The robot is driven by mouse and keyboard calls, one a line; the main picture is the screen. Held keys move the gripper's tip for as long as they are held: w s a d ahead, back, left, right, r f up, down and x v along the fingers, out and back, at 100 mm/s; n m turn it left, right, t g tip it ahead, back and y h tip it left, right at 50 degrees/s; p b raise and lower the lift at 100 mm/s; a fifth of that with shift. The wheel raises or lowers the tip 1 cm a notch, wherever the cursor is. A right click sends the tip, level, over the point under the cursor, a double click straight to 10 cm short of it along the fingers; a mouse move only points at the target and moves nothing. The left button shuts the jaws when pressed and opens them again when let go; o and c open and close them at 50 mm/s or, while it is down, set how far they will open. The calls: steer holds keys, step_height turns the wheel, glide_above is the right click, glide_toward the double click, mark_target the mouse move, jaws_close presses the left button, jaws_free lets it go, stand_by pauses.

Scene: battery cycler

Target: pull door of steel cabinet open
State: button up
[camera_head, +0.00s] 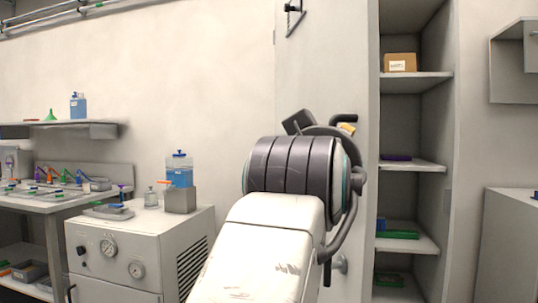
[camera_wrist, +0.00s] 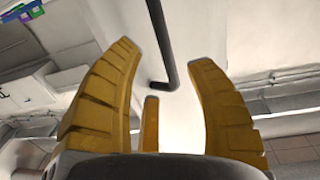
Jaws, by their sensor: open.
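The steel cabinet (camera_head: 448,150) stands right of centre in the head view, with open shelves showing. A tall pale panel (camera_head: 325,75) covers its left side and looks like its door; my arm hides the panel's lower middle. My gripper shows in the head view as a small yellow fingertip (camera_head: 347,128) past my wrist, in front of the panel. In the wrist view my gripper (camera_wrist: 165,55) is open, with yellow fingers spread. A dark bent bar (camera_wrist: 160,45), likely the door's handle, passes between the fingertips. I cannot tell whether they touch it.
A box (camera_head: 400,62) and coloured trays (camera_head: 410,234) lie on the cabinet shelves. A white machine with gauges (camera_head: 130,250) stands to the left, carrying a blue bottle (camera_head: 179,170). A cluttered bench (camera_head: 50,203) is at far left. A grey unit (camera_head: 508,245) stands at right.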

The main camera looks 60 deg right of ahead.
steer(key=shift+v, duration=2.85)
steer(key=shift+d, duration=0.1)
steer(key=shift+c, duration=0.3)
